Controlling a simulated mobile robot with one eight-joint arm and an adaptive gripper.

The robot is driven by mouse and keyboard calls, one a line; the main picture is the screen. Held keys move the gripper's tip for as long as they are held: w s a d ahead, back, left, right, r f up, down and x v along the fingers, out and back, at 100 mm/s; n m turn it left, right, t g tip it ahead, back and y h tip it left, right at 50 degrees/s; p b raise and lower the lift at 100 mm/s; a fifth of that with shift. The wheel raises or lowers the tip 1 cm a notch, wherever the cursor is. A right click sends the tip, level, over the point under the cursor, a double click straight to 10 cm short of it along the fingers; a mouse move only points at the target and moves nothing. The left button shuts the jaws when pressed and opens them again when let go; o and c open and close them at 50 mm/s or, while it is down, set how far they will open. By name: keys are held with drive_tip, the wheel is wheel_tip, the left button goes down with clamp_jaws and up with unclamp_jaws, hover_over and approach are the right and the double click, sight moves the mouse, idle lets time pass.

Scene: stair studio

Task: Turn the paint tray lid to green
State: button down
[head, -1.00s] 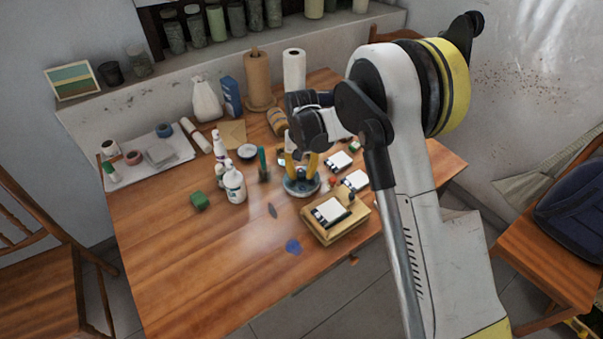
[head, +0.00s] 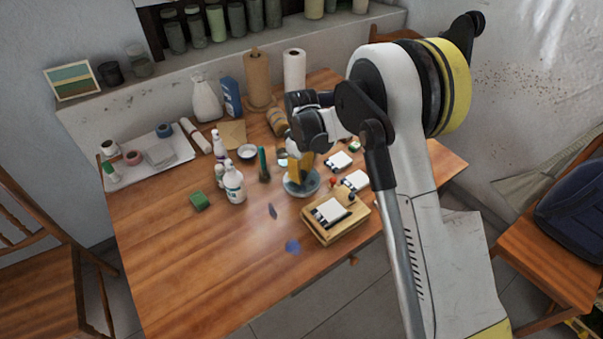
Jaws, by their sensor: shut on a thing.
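The paint tray lid (head: 301,188) is a round grey-blue disc on the wooden table, right of the green upright tool. My gripper (head: 299,178) points down onto it from above, with its yellow fingers shut on the lid's upper part. The fingers cover the middle of the lid, so its colour marks and what lies between the fingertips are hidden.
A wooden box (head: 335,218) with a white-topped piece stands close at the lower right of the lid. White bottles (head: 234,184) and a green block (head: 199,201) stand to the left. Paper rolls (head: 257,78) stand behind. The table's front left is clear.

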sight(302, 173)
drive_tip(key=n, duration=0.4)
drive_tip(key=shift+n, duration=2.3)
drive_tip(key=c, duration=1.1)
unclamp_jaws()
drive_tip(key=shift+r, duration=0.1)
wheel_tip(302, 173, up, 12)
